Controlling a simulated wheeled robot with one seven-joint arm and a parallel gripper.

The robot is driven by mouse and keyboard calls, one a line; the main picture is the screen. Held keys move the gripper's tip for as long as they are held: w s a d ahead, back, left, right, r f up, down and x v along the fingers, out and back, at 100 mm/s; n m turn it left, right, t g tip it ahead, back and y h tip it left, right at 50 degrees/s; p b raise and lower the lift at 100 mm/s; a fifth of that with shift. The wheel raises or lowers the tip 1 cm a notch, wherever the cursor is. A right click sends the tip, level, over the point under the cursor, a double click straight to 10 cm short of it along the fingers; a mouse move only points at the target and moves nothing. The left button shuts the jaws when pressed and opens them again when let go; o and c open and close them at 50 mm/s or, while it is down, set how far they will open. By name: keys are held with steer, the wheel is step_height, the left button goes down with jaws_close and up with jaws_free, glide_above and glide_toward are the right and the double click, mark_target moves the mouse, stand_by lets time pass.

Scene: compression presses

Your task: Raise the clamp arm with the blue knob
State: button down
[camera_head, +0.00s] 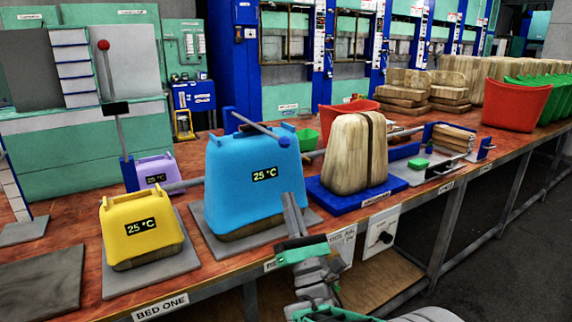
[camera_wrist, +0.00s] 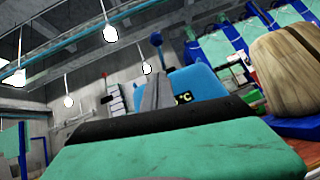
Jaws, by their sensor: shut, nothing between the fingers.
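The clamp arm (camera_head: 258,127) is a thin grey rod running from a blue bracket at the back, slanting down to the right across the top of a blue press cover (camera_head: 235,175). Its blue knob (camera_head: 284,141) is at the rod's near right end. My gripper (camera_head: 289,198) is shut and empty, pointing up in front of the blue cover's right side. Its tips are below the knob and apart from it. In the wrist view the shut fingers (camera_wrist: 156,88) overlap part of the cover.
A yellow cover (camera_head: 143,228) stands on a plate at the left. Another clamp arm with a red knob (camera_head: 103,45) stands upright behind it. A wooden block (camera_head: 346,155) sits on a blue base at the right. The bench's front edge runs beneath my arm.

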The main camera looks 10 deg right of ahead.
steer(key=w+r+p, duration=0.5)
steer(key=r+p, duration=0.1)
steer(key=r, duration=0.2)
steer(key=shift+r, duration=0.2)
